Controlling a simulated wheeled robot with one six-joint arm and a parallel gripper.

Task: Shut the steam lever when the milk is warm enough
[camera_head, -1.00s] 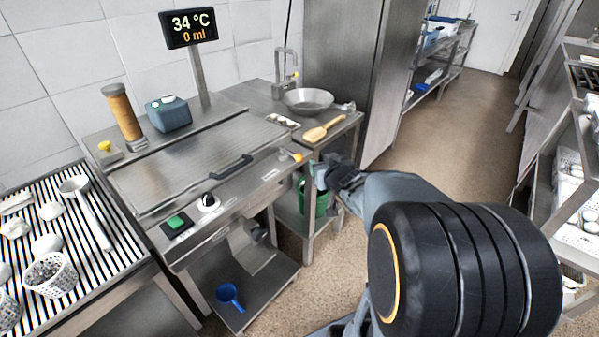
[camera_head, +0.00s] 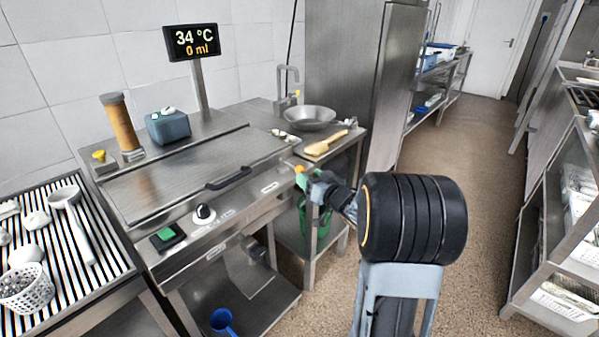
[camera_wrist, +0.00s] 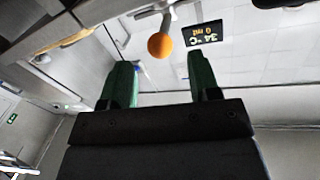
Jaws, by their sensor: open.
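A lever with an orange ball knob (camera_head: 299,169) sticks out at the right end of the steel machine's front (camera_head: 245,200). In the wrist view the knob (camera_wrist: 159,45) hangs on a thin stem, centred just beyond my fingertips. My gripper (camera_wrist: 160,78) is open, its two green fingers apart with nothing between them. In the head view my gripper (camera_head: 310,182) is close to the right of the knob, partly hidden by my own wrist. The display (camera_head: 192,42) on a post reads 34 °C and 0 ml; it also shows upside down in the wrist view (camera_wrist: 201,33).
The machine's lid (camera_head: 180,170) has a dark handle (camera_head: 229,178). A green button (camera_head: 167,236) and a dial (camera_head: 204,213) sit on its front. A side table holds a metal bowl (camera_head: 310,118) and a wooden-handled brush (camera_head: 326,143). The aisle floor (camera_head: 470,140) is clear.

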